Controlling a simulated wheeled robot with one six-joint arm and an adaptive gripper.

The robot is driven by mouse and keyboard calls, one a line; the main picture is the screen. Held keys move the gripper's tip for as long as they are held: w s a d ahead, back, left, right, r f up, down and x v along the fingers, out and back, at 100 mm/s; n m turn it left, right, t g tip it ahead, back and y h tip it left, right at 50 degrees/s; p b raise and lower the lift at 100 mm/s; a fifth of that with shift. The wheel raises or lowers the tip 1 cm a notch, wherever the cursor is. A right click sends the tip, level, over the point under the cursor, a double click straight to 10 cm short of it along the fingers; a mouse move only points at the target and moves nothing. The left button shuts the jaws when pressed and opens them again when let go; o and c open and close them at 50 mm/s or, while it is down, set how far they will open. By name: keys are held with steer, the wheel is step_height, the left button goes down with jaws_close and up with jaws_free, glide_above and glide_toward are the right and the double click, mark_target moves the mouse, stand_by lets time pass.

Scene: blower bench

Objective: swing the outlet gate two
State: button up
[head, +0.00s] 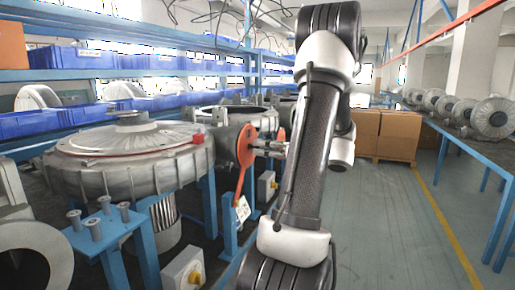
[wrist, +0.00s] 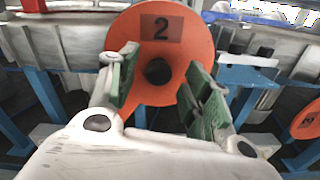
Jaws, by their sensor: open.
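I cannot tell whether the fingers touch the plate.
A large grey blower housing (head: 120,165) stands left of the gate. Another orange plate (wrist: 308,120) shows at the right edge of the wrist view. Cardboard boxes (head: 388,134) stand behind my arm. The floor aisle (head: 400,220) at right is clear.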

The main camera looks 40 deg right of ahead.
steer(key=shift+x, duration=1.3)
steer(key=shift+c, duration=0.2)
jaws_close()
